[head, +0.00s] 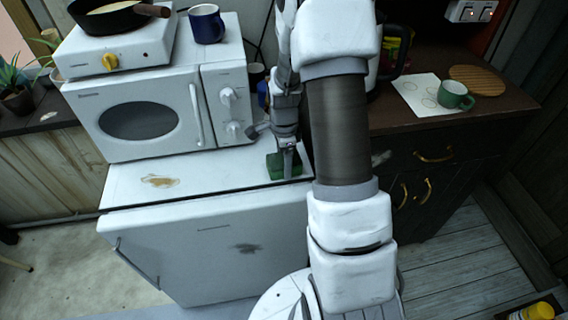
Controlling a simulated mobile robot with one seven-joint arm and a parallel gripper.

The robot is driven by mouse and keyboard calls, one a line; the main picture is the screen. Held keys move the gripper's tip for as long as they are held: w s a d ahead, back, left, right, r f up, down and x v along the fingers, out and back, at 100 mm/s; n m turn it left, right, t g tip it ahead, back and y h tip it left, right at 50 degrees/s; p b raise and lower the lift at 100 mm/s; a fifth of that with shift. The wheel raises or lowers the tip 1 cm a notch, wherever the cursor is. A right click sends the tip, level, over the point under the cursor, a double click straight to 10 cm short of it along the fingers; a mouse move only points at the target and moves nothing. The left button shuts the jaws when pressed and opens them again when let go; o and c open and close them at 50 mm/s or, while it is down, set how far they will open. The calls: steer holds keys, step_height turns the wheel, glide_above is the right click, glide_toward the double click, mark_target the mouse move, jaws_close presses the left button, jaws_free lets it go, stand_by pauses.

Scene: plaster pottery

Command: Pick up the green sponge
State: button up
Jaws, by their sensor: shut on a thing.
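The green sponge (274,168) is on or just above the white top of the low fridge, at its right end in front of the microwave. My gripper (288,160) points down and is shut on the sponge. My own arm covers the area just right of it. I cannot tell whether the sponge still touches the surface.
The white microwave (140,118) stands close behind and left, bearing a hot plate with a pan (112,16) and a blue mug (206,24). A green mug (454,96) stands on the dark counter at right.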

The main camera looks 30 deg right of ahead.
step_height(320, 180, up, 10)
steer(key=shift+r+p, duration=0.1)
steer(key=shift+p, duration=0.35)
